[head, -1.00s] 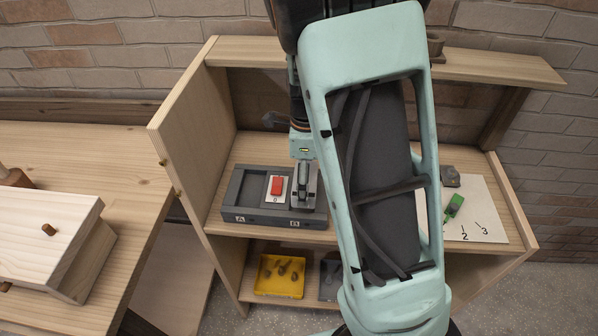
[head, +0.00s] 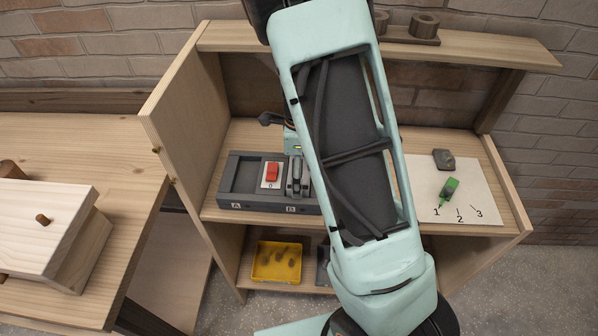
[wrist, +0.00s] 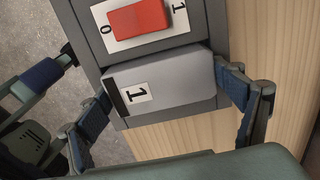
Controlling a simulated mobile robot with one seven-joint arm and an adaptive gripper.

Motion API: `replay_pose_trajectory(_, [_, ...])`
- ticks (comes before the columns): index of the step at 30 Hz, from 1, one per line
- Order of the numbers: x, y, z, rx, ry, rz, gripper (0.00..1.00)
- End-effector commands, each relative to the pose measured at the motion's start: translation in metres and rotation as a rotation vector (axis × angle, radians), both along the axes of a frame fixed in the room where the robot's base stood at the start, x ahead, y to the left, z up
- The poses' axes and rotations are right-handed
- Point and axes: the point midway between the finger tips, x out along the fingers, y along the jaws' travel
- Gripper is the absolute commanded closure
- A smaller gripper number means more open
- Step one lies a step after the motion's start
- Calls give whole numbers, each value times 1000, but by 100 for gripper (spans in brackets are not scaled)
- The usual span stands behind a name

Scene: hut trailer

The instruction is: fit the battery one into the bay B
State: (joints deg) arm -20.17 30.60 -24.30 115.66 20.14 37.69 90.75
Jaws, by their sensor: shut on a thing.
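Battery one (wrist: 170,85) is a grey block with a black stripe and a "1" label. In the wrist view my gripper (wrist: 170,103) is shut on it, one blue-padded finger at each end. It lies over the B end of the dark grey housing (wrist: 92,45), beside the switch; how deep it sits I cannot tell. In the head view the housing (head: 232,188) stands on the shelf, bay A at left looking empty, bay B (head: 290,209) at right under my gripper (head: 297,178). My arm hides the housing's right side partly.
A red switch (head: 272,172) sits between the bays. A white sheet numbered 1 to 3 (head: 480,190) holds a green object (head: 449,188) and a grey object (head: 443,159). A yellow tray (head: 258,274) is below. The cabinet's left wall (head: 180,120) stands close by.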

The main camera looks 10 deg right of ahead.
Motion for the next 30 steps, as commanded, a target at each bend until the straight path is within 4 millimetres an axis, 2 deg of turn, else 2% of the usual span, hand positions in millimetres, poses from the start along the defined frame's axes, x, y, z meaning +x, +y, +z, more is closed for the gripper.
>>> replay_pose_trajectory(7, [-1,0,-12,-1,3,-1,52])
replay_pose_trajectory(9, [-2,0,-13,-2,4,-1,62])
replay_pose_trajectory(10, [-2,0,-13,-2,4,-1,62])
replay_pose_trajectory(11, [-3,0,-14,-2,6,0,11])
replay_pose_trajectory(14, [-3,0,-14,-2,8,0,0])
replay_pose_trajectory(23, [-2,0,-6,-2,5,0,0])
replay_pose_trajectory(26, [-1,0,7,-2,2,1,0])
replay_pose_trajectory(30, [0,1,37,0,-3,2,0])
